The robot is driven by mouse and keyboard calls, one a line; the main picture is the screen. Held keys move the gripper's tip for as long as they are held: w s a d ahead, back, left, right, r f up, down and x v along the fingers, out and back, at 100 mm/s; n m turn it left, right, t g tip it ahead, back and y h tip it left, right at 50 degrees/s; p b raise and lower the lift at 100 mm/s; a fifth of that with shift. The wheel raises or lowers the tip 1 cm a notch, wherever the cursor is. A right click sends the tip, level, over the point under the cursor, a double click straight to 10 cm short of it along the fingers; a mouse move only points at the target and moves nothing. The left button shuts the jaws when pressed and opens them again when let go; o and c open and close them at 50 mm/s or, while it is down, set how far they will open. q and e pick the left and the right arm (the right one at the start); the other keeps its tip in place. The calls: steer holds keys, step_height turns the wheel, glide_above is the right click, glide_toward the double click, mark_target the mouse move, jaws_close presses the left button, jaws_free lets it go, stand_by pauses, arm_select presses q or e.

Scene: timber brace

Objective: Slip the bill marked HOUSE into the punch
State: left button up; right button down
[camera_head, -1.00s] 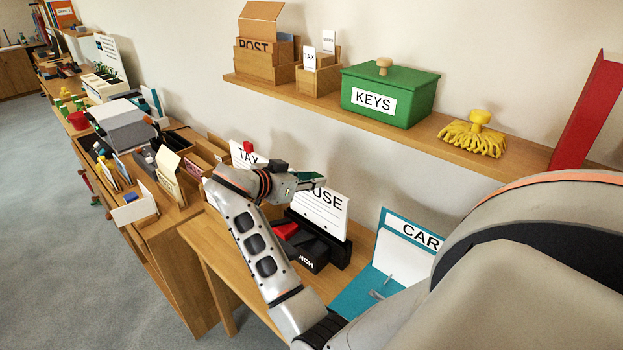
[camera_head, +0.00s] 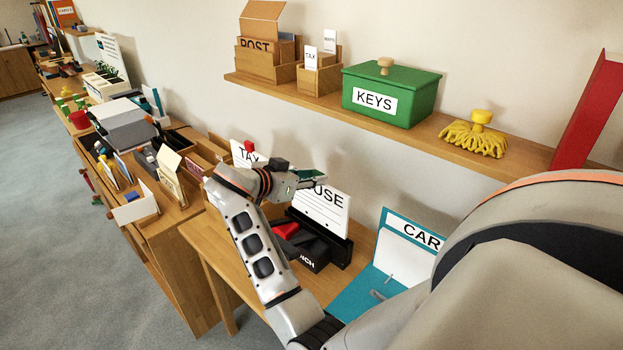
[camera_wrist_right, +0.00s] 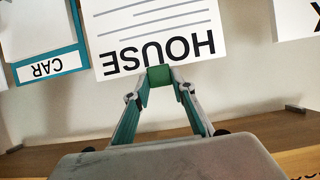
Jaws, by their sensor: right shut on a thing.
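The HOUSE bill (camera_head: 322,214) is a white sheet with printed lines. It stands roughly upright at the black punch (camera_head: 312,248), which has a red part on top. The bill's lower edge meets the punch's long black back part; I cannot tell whether it sits inside the slot. My right gripper (camera_head: 314,180) is shut on the bill's top edge, partly covering the word HOUSE. In the right wrist view the gripper (camera_wrist_right: 159,77) pinches the bill (camera_wrist_right: 155,30) by the edge beside its title. My left gripper is not in view.
A teal CAR folder (camera_head: 408,243) stands open just right of the punch. A TAX sheet (camera_head: 244,153) stands to the left.

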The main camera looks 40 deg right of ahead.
steer(key=shift+s+a+f, duration=0.1)
steer(key=shift+f, duration=0.3)
